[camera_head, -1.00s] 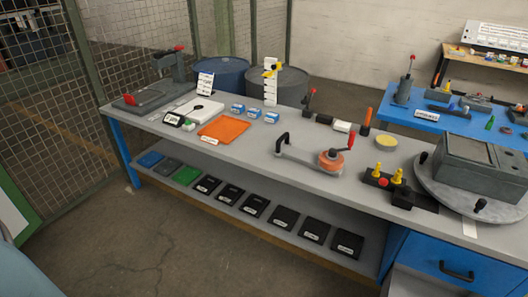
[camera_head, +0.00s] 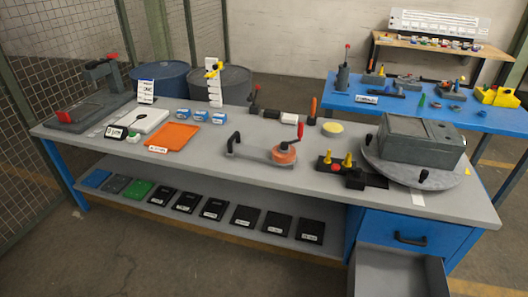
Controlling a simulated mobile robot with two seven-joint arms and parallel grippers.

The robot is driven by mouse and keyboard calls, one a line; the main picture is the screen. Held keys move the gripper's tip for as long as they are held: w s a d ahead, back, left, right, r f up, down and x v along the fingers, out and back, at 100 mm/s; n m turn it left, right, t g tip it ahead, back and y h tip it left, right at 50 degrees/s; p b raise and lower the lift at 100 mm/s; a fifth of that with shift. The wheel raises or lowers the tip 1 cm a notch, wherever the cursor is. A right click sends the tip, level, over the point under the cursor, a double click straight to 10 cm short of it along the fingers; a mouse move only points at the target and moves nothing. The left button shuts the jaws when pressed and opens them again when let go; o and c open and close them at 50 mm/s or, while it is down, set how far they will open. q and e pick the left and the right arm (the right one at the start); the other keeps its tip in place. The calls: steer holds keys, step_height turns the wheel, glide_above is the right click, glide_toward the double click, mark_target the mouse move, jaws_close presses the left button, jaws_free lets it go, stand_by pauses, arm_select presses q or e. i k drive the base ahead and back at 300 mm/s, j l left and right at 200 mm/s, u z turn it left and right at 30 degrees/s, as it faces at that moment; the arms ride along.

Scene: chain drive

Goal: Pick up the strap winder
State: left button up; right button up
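What looks like the strap winder (camera_head: 262,150) lies on the grey bench top, a little right of the middle in the head view. It has a grey flat base, a black handle at its left end, and an orange round spool (camera_head: 284,153) with a red crank handle at its right end. Neither of my grippers is in view, and nothing touches the winder.
A drawer (camera_head: 400,272) stands open at the lower right. A blue table is behind.

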mark_target(288, 160)
steer(key=i+j+z, duration=0.15)
steer(key=i, duration=0.3)
steer(key=i+j+z, duration=0.1)
steer(key=i+j, duration=0.3)
